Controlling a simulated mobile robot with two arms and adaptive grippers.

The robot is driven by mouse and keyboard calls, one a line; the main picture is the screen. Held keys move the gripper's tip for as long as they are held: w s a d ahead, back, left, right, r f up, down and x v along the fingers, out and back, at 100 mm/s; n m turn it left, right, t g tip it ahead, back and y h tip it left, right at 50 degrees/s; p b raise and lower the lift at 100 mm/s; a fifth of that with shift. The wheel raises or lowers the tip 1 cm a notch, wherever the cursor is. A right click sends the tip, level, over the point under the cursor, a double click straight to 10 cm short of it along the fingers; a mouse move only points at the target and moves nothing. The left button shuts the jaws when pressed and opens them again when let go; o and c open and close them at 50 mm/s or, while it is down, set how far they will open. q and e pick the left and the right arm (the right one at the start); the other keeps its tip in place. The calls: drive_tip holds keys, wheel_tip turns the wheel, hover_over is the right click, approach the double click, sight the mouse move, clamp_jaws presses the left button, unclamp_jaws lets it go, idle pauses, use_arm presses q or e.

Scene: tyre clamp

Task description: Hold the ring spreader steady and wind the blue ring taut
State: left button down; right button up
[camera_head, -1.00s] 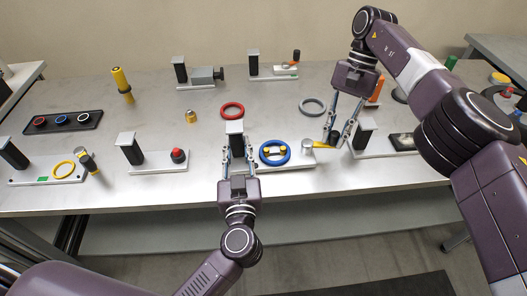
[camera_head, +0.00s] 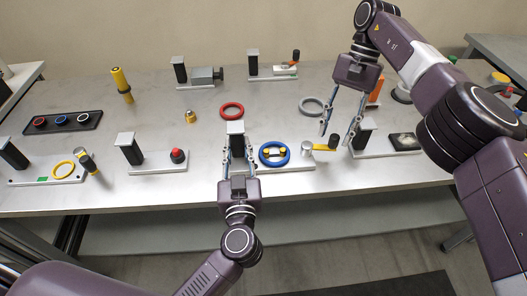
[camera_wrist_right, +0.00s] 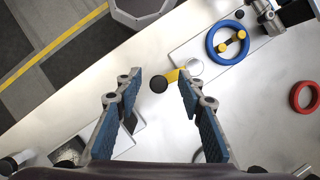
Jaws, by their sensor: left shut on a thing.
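The ring spreader is a light base plate (camera_head: 290,175) with a dark post (camera_head: 236,141) at its left end. The blue ring (camera_head: 274,154) lies around two yellow pegs (camera_head: 275,153); it also shows in the right wrist view (camera_wrist_right: 228,42). To its right is a silver hub (camera_head: 307,147) with a yellow crank arm (camera_head: 321,147) and a black grip (camera_head: 333,142). My left gripper (camera_head: 237,154) is shut on the spreader's post. My right gripper (camera_head: 337,137) is open, its fingers apart near the crank; the black grip (camera_wrist_right: 158,84) appears between them in the wrist view.
A red ring (camera_head: 232,109) and a grey ring (camera_head: 312,106) lie behind the spreader. Another post (camera_head: 364,138) on a plate stands close to the right of my right gripper. The table's front strip is bare.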

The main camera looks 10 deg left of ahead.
drive_tip(key=shift+r, duration=2.7)
drive_tip(key=shift+s+d+r+n+t, duration=0.75)
drive_tip(key=shift+s+r+n+t, duration=1.15)
drive_tip(key=shift+n+t, duration=2)
drive_tip(key=shift+m+t, duration=0.3)
drive_tip(key=shift+t, duration=0.1)
drive_tip(key=shift+s+f+x, duration=0.1)
drive_tip(key=shift+s+x, duration=0.1)
drive_tip(key=shift+x, duration=1.85)
drive_tip(key=shift+s+f+x, duration=0.1)
drive_tip(key=shift+s+x, duration=0.1)
drive_tip(key=shift+x, duration=1.85)
drive_tip(key=shift+s+f+x, duration=0.1)
drive_tip(key=shift+s+x, duration=0.1)
drive_tip(key=shift+x, duration=1.9)
drive_tip(key=shift+d, duration=0.2)
drive_tip(key=shift+c, duration=0.6)
clamp_jaws()
